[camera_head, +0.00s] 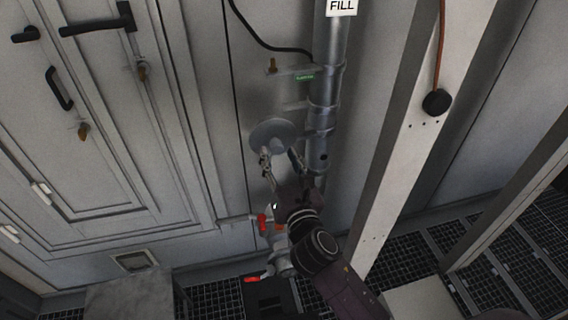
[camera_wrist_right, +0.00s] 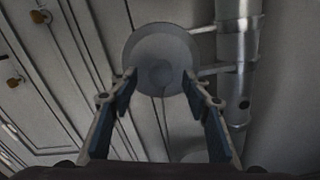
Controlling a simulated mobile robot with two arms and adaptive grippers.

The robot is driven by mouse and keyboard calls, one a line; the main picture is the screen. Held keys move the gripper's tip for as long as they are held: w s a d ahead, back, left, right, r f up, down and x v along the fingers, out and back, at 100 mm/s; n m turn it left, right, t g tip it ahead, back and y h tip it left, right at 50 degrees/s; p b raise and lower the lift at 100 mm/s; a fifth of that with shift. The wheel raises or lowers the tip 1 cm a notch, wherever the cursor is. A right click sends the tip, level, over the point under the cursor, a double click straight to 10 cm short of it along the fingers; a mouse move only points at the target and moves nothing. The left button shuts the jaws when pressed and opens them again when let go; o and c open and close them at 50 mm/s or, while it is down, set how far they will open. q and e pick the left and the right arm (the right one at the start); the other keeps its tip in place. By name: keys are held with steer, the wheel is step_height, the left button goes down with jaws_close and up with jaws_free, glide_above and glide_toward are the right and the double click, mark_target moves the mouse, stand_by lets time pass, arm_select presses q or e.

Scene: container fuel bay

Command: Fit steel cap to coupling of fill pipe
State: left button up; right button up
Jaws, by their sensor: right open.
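A round grey steel disc with a raised middle, which looks like the cap (camera_head: 272,133), is beside the fill pipe (camera_head: 331,55), to its left. It also shows face-on in the right wrist view (camera_wrist_right: 160,48). My right gripper (camera_head: 279,157) is open just below the disc. In the right wrist view its two fingertips (camera_wrist_right: 159,74) are spread over the disc's lower part, with nothing held between them; I cannot tell whether they touch it. The pipe's lower stretch is partly behind my gripper, and I cannot make out the coupling clearly. My left gripper is out of view.
A red-handled valve (camera_head: 263,223) sits low, left of my right wrist. A pale post (camera_head: 408,130) with a black knob (camera_head: 436,102) stands right of the pipe. Panelled doors (camera_head: 90,110) fill the left. Dark floor grating (camera_head: 500,285) lies at the lower right.

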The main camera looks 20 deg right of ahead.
mark_target(274, 139)
steer(key=shift+w, duration=1.2)
steer(key=c, duration=0.4)
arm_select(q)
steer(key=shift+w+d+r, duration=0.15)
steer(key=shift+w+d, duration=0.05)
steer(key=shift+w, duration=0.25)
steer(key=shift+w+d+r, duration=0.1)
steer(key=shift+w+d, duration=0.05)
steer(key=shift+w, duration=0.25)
arm_select(e)
jaws_close()
